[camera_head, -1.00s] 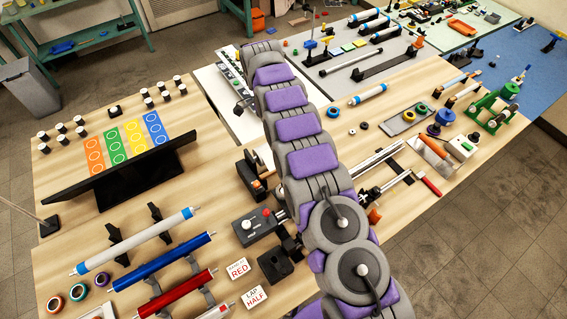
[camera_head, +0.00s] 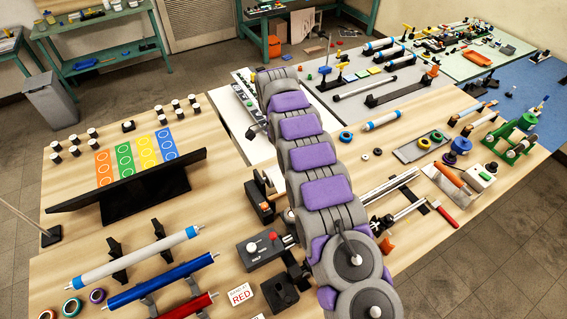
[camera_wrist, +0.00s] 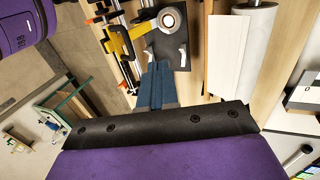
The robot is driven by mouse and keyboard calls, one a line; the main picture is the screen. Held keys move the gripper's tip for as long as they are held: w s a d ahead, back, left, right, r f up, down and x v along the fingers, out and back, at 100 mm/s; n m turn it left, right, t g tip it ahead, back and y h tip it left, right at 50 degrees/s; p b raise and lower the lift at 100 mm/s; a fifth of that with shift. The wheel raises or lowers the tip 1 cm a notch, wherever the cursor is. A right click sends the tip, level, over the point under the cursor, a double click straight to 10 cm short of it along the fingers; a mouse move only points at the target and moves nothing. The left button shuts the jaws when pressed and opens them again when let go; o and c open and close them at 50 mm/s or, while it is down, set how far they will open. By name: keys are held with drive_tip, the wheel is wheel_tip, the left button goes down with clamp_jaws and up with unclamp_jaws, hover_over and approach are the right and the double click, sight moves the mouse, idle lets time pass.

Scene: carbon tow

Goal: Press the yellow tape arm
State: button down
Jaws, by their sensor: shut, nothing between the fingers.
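In the wrist view, the yellow tape arm (camera_wrist: 121,40) lies at the upper left of the fingertips, beside a round roll (camera_wrist: 168,18) on a dark plate (camera_wrist: 168,52). My gripper (camera_wrist: 158,70) shows in the wrist view as blue fingers closed together, empty. Its tips overlap the lower edge of the dark plate in the picture; I cannot tell whether they touch it. The tips appear a short distance from the yellow arm, to its lower right. In the head view my own arm crosses the bench, and I cannot make out the gripper or the yellow arm there.
A white roller (camera_wrist: 240,52) and white panel stand right of the plate in the wrist view. In the head view, a control box (camera_head: 264,247) with knobs, a blue tube (camera_head: 160,280), a black stand (camera_head: 130,190) and a red-handled tool (camera_head: 446,216) lie around my arm.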

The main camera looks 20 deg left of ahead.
drive_tip(key=s+d+f, duration=0.4)
drive_tip(key=d+f, duration=0.1)
drive_tip(key=f, duration=0.2)
drive_tip(key=shift+s+f+b, duration=0.25)
drive_tip(key=shift+f+b, duration=0.15)
idle(0.3)
drive_tip(key=shift+d, duration=0.1)
drive_tip(key=shift+s+r, duration=0.1)
idle(0.4)
